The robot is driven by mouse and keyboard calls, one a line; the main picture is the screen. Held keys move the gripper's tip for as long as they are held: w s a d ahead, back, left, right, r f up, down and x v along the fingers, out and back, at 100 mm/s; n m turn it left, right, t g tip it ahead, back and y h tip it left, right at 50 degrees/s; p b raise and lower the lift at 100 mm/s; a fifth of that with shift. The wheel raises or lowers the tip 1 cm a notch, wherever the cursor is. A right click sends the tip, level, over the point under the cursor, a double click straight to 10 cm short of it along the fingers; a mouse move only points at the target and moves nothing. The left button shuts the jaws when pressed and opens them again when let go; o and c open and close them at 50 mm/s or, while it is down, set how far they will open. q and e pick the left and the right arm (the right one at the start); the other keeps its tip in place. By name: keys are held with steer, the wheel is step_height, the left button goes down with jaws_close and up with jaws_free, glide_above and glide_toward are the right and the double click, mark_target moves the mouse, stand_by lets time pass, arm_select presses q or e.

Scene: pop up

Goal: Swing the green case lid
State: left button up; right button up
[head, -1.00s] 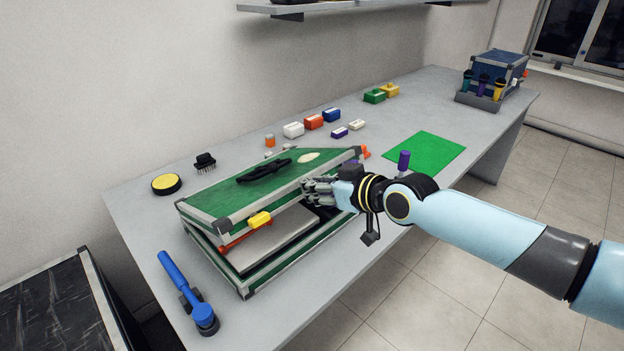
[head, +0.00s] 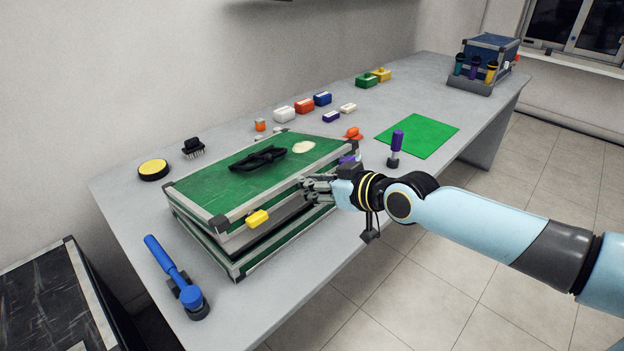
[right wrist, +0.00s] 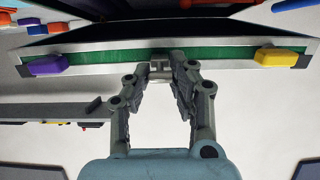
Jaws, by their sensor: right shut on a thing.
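The green case lid (head: 220,182) has silver edges and dark corners. It is partly open above the green case base (head: 283,243), with a narrow gap at the front. My right gripper (head: 306,187) is shut on the lid's front edge. The right wrist view shows the fingertips (right wrist: 161,66) meeting at the middle of that green edge (right wrist: 118,60). A yellow latch (head: 257,217) hangs at the lid's front; a purple latch (right wrist: 45,65) is at its other end. A black strap-like item (head: 258,158) and a cream oval (head: 303,147) lie on the lid. My left gripper is out of view.
A purple-handled tool (head: 396,143) and green mat (head: 417,136) are right. Several small blocks lie behind.

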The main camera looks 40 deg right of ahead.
steer(key=f+b, duration=0.1)
steer(key=f, duration=0.1)
steer(key=s+f+b, duration=0.1)
steer(key=f+b, duration=0.1)
steer(key=f, duration=0.1)
steer(key=shift+s, duration=0.2)
jaws_close()
steer(key=shift+b, duration=0.3)
jaws_free()
steer(key=f, duration=0.1)
steer(key=b, duration=0.1)
steer(key=f+b, duration=0.1)
steer(key=shift+s+f, duration=0.25)
steer(key=shift+f, duration=0.1)
steer(key=o, duration=1)
steer(key=shift+d+r, duration=0.1)
steer(key=shift+r, duration=0.1)
steer(key=shift+s, duration=0.1)
steer(key=shift+v, duration=5.95)
